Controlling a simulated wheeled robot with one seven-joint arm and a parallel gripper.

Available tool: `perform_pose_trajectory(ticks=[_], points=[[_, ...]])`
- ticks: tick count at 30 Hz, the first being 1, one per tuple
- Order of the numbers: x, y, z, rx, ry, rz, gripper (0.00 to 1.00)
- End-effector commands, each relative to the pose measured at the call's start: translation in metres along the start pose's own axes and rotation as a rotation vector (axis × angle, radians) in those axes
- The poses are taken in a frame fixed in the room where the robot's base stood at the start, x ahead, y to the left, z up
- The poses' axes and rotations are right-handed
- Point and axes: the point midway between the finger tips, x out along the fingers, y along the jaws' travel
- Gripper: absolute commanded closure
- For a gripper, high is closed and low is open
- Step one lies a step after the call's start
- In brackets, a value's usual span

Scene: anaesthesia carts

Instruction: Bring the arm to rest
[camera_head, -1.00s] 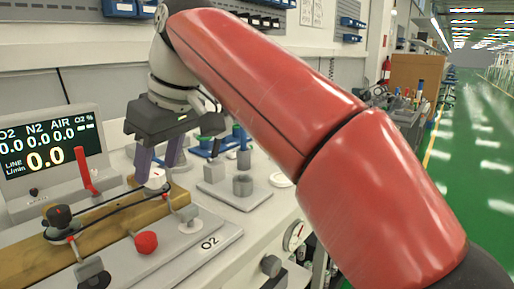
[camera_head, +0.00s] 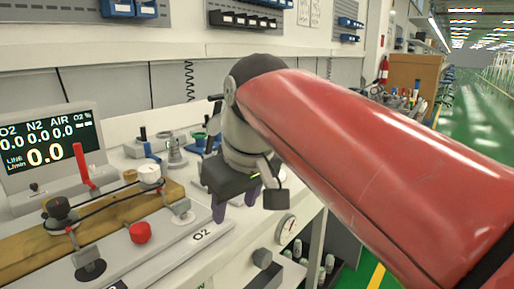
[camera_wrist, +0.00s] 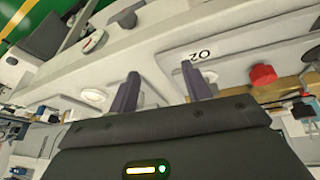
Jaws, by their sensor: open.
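My gripper (camera_head: 236,198) hangs at the front edge of the bench, to the right of the O2 panel (camera_head: 205,222) in the head view. Its two purple-grey fingers point down, apart and with nothing between them. The wrist view shows the same open fingers (camera_wrist: 163,95) in front of the bench edge, with the O2 panel (camera_wrist: 225,50) beyond. My red arm reaches in from the lower right of the head view and hides part of the bench and its right end.
A display (camera_head: 48,150) stands at the left. A round gauge (camera_head: 287,228) is on the bench front. Green floor lies open at the right.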

Motion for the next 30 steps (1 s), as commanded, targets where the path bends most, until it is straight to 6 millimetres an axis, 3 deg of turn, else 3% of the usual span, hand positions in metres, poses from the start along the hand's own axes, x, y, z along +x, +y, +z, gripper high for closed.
perform_pose_trajectory(ticks=[3,9,12,15,20,30], points=[[0.017,0.029,0.06,0.161,0.005,0.078,0.51],[0.059,0.06,0.171,0.439,0.034,0.178,0.51],[0.079,0.064,0.215,0.541,0.05,0.204,0.51],[0.095,0.063,0.245,0.609,0.062,0.219,0.51],[0.105,0.062,0.264,0.653,0.069,0.226,0.51],[0.106,0.061,0.264,0.653,0.068,0.225,0.51]])
